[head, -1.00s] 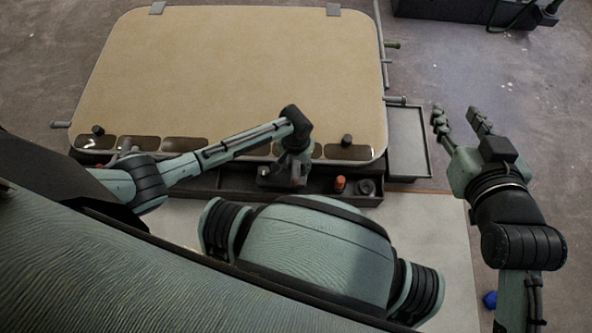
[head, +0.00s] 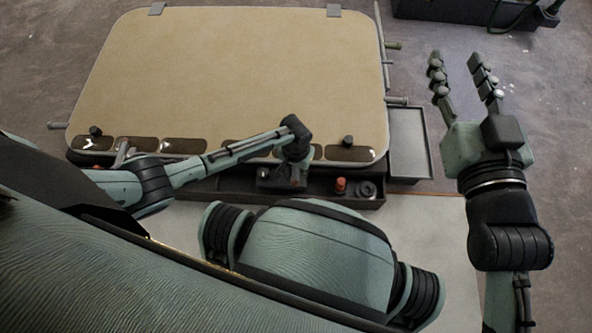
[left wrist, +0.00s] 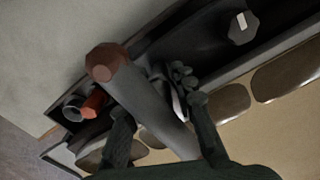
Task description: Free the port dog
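The tan hatch-like panel (head: 235,75) lies ahead in the head view. A black knob (head: 95,131) stands at its near left corner and another (head: 348,141) near its right corner; I cannot tell which part is the port dog. My left gripper (head: 285,172) is over the dark tray, mostly hidden by its wrist. In the left wrist view a grey cylinder with a red-brown end (left wrist: 128,88) lies between the fingers of my left gripper (left wrist: 160,115); whether they clamp it is unclear. My right gripper (head: 462,75) is open and empty, right of the panel.
The dark tray (head: 230,187) along the panel's near edge holds an orange-red piece (head: 340,186) and a dark round ring (head: 366,188). A grey side tray (head: 408,145) is empty. Grey rods stick out from the panel's sides.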

